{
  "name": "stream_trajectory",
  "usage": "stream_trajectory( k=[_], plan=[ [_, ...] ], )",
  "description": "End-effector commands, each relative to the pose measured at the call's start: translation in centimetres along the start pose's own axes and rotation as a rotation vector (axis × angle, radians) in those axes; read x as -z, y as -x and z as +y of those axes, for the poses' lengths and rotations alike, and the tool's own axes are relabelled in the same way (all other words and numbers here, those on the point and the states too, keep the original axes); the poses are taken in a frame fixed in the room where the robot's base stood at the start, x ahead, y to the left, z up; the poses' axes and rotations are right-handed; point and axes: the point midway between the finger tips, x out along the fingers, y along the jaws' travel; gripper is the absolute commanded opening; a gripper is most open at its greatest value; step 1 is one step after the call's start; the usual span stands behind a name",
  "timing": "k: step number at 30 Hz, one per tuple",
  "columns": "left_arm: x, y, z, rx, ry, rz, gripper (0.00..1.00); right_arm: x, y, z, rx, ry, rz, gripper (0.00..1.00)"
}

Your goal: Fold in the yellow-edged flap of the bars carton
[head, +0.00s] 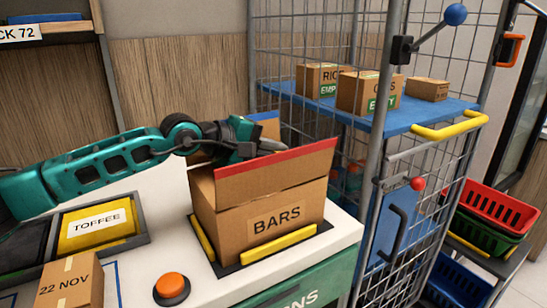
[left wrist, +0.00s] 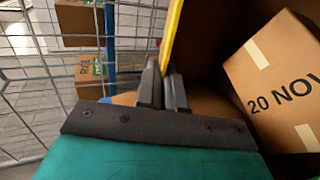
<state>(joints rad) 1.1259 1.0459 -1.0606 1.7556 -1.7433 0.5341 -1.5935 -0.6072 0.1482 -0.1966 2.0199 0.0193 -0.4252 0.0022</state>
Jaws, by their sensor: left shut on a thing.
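The open brown bars carton (head: 262,222) stands on the white counter. Its red-edged front flap (head: 280,170) stands up, and a blue-edged flap (head: 265,128) shows behind. My left gripper (head: 270,147) is over the carton opening, just behind the red edge. In the left wrist view my left gripper (left wrist: 163,88) is shut on the yellow-edged flap (left wrist: 171,35), seen nearly edge-on between the fingers. That flap is hidden in the head view. A box marked 20 NOV (left wrist: 285,85) lies to the right of the fingers in the wrist view. My right gripper is out of view.
Yellow guides (head: 280,245) flank the carton base. An orange button (head: 170,288), a toffee box (head: 95,225) in a tray and a 22 NOV box (head: 70,285) are at left. A wire cage (head: 300,45) with a blue shelf (head: 390,118) of boxes stands close behind and right.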

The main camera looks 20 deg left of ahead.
Motion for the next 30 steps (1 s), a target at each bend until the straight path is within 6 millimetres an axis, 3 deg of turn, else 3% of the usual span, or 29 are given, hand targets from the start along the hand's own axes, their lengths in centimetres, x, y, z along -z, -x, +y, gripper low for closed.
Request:
stream_trajectory(
  k=[8,9,15,24,30],
  plan=[
    [-0.1,0.0,0.0,0.001,0.0,-0.002,0.0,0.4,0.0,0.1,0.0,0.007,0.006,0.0],
    [-0.1,0.0,0.0,0.001,0.0,-0.002,0.11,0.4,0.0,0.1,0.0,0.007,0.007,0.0],
    [-0.1,0.0,0.0,0.001,0.0,-0.001,0.29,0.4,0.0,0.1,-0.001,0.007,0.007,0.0],
    [0.0,0.4,0.0,0.001,0.0,0.0,0.29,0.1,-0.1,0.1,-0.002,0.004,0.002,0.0],
    [0.1,3.1,-0.1,0.003,-0.002,0.003,0.29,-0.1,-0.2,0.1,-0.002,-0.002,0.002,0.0]
  ],
)
